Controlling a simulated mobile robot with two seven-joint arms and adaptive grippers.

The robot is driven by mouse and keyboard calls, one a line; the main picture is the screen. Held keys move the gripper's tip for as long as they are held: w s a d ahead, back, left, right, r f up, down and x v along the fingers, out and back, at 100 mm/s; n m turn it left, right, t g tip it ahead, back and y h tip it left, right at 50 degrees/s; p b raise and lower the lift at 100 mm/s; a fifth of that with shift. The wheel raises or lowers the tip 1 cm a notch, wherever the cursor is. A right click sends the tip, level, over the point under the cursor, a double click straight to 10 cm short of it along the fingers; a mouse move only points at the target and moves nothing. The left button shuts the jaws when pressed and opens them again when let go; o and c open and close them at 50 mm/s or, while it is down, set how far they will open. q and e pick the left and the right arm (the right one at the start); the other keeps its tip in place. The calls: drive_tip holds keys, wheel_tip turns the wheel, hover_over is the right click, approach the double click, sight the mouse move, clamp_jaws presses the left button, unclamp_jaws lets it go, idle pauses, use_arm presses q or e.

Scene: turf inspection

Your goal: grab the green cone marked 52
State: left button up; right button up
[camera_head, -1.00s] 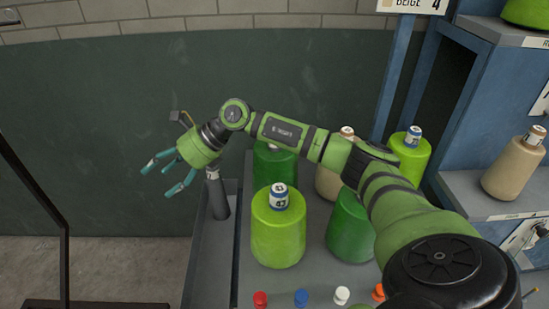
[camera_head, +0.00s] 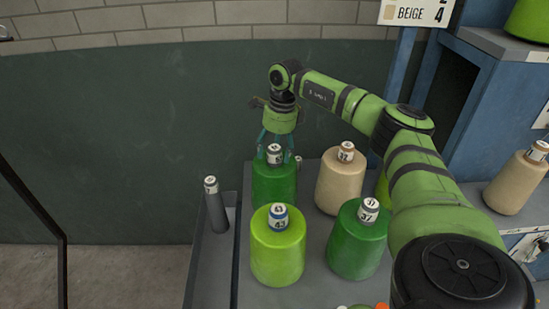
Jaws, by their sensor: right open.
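A dark green cone (camera_head: 274,186) stands at the back left of the grey tray, with a white marked cap that looks like 52 but is too small to read surely. My right gripper (camera_head: 275,150) points down over this cone. Its teal fingers are spread on both sides of the cap; I cannot tell whether they touch it. Another dark green cone (camera_head: 357,244), its cap seeming to read 37, stands at the front right. My left gripper is not in view.
A lime cone (camera_head: 278,252) stands in front and a beige cone (camera_head: 340,182) to the right. A grey cylinder (camera_head: 215,208) stands at the tray's left. Blue shelving (camera_head: 470,125) with another beige cone (camera_head: 515,182) is at the right. A dark wall (camera_head: 120,130) lies behind.

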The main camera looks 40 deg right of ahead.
drive_tip(key=shift+w+a+f, duration=0.1)
drive_tip(key=shift+f, duration=0.3)
